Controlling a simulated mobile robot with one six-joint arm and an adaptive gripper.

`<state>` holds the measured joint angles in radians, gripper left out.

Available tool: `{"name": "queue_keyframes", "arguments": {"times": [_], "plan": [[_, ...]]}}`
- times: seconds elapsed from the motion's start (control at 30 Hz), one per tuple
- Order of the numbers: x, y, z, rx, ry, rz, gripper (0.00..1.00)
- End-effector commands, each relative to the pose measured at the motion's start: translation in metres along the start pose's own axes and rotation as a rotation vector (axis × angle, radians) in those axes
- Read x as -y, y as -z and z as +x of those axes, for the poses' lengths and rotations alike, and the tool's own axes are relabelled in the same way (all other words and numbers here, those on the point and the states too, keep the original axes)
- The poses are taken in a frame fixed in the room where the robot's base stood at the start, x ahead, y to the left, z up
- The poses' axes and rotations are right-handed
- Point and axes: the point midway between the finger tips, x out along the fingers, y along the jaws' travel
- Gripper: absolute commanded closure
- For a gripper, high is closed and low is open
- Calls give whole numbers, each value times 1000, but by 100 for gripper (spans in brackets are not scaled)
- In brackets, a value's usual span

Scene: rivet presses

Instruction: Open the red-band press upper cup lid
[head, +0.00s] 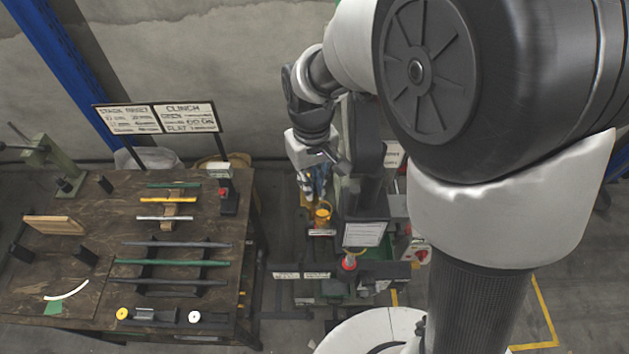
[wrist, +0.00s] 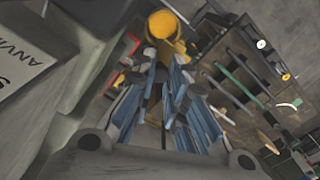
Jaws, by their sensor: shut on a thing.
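My gripper (wrist: 165,52) points down at a yellow cup (wrist: 162,24) on the press. Its blue-grey fingers close at the cup's near side, on a yellow-orange part that I take to be the cup lid. The fingertips hide most of this part, and I cannot tell how far the lid is raised. In the head view my gripper (head: 318,192) is just above and behind the yellow cup (head: 322,214). The press body (head: 365,185) stands right beside it. A red edge (wrist: 122,60) shows near the fingers in the wrist view.
A wooden workbench (head: 100,205) with bars on racks stands at the left, with signs (head: 157,118) behind it. A placard (head: 363,234), a red button (head: 348,262) and a red switch (head: 420,252) are on the press front. Floor shows between bench and press.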

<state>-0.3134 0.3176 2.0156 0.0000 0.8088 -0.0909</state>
Motion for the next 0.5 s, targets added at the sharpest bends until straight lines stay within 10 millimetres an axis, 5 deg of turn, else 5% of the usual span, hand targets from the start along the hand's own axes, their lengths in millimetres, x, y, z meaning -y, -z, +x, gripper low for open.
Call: {"name": "queue_keyframes", "arguments": {"times": [0.5], "plan": [[1,2,-1,-5,0,-43,100]]}}
